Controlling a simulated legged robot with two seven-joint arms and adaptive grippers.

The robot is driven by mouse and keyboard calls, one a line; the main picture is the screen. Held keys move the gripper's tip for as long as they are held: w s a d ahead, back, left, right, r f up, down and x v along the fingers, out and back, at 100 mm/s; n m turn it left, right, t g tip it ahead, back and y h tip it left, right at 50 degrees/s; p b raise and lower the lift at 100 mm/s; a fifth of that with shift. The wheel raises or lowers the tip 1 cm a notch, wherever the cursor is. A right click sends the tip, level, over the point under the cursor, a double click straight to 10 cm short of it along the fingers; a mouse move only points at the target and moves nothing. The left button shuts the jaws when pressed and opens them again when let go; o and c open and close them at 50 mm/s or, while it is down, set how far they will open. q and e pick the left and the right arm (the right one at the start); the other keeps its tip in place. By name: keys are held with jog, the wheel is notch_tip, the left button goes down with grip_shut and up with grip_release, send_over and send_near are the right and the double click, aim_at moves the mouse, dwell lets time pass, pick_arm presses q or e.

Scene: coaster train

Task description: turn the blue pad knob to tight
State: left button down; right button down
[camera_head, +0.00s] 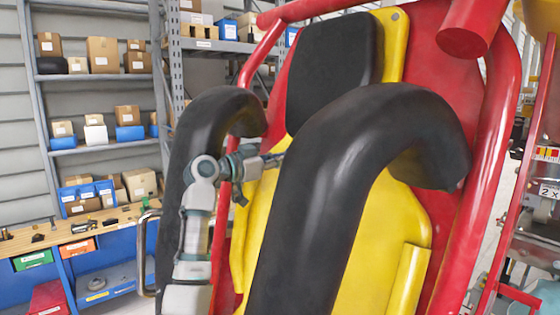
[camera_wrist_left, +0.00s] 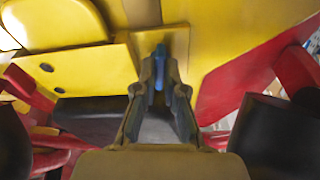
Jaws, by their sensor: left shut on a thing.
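The blue pad knob (camera_wrist_left: 160,53) shows in the left wrist view as a narrow upright blue piece in front of a yellow panel (camera_wrist_left: 212,42). My left gripper (camera_wrist_left: 159,78) is shut on it, with a finger on each side. In the head view my left arm reaches up between the two black padded restraint arms. There my left gripper (camera_head: 270,160) is small and partly hidden, close to the yellow seat shell (camera_head: 408,215). The knob's markings and turned angle cannot be made out. My right gripper is not in view.
A large black restraint arm (camera_head: 330,190) stands just right of my left arm, and another (camera_head: 188,150) just left. Red tubes (camera_head: 497,150) frame the seat. A workbench (camera_head: 75,232) and shelves with boxes stand at the left.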

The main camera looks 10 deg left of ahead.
pick_arm(q)
jog(key=shift+r, duration=0.15)
jog(key=c, duration=1.5)
grip_release()
jog(key=shift+o, duration=1.2)
jog(key=shift+w, duration=0.25)
jog(key=v, duration=0.7)
jog(key=shift+a, duration=0.15)
